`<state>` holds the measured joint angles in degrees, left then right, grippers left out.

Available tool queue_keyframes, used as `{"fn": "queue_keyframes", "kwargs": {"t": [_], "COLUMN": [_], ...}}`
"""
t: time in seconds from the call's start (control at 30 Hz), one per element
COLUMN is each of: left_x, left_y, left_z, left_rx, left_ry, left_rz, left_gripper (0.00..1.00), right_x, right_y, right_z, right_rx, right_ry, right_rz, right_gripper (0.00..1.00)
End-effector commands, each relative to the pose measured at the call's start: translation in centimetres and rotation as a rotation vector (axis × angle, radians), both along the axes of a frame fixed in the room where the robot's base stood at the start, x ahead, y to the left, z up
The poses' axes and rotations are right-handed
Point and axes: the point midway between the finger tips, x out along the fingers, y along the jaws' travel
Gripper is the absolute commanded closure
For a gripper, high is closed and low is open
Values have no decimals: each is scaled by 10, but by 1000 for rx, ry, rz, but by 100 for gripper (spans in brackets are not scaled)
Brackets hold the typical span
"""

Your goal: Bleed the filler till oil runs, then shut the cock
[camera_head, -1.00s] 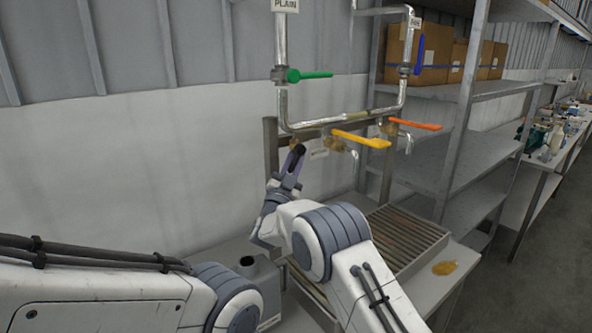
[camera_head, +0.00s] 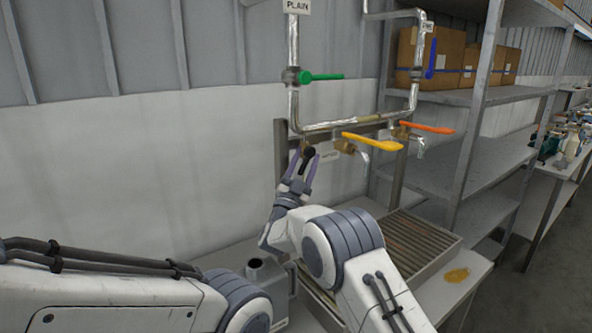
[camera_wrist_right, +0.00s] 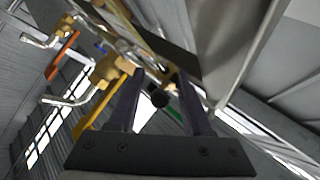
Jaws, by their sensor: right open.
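A pipe rig (camera_head: 345,124) stands at the wall. It has a green lever (camera_head: 320,76), a blue lever (camera_head: 430,58), a yellow lever (camera_head: 372,142) and an orange lever (camera_head: 427,128). Brass cocks with bent spouts sit below the lower pipe. A small black knob (camera_head: 308,153) is at the left brass fitting (camera_head: 304,144). My right gripper (camera_head: 302,168) is open just below it. In the right wrist view the black knob (camera_wrist_right: 160,99) appears between the two fingers; contact cannot be told. My left gripper is out of view.
A slatted tray (camera_head: 432,272) lies on the bench, with an amber puddle (camera_head: 457,275) to its right. Metal shelving (camera_head: 475,150) with cardboard boxes (camera_head: 450,55) is close on the right.

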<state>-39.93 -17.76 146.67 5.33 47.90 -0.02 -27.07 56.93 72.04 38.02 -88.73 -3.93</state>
Motion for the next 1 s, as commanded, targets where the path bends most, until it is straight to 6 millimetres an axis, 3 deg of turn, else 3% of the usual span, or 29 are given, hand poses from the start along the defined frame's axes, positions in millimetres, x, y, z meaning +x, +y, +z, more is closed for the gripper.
{"fn": "queue_keyframes", "kwargs": {"t": [0.03, 0.5, 0.7, 1.0], "left_x": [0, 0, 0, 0], "left_y": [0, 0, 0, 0], "left_z": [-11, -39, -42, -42], "left_rx": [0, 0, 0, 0], "left_ry": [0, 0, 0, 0], "left_rz": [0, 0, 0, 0], "left_gripper": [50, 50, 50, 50], "right_x": [-5, -96, -112, -113], "right_y": [3, 42, 48, 49], "right_z": [-8, -5, -3, -3], "right_rx": [0, 1, 1, 0], "right_ry": [0, -1, -1, 0], "right_rz": [3, 4, 2, 0], "right_gripper": [50, 50, 50, 50]}}
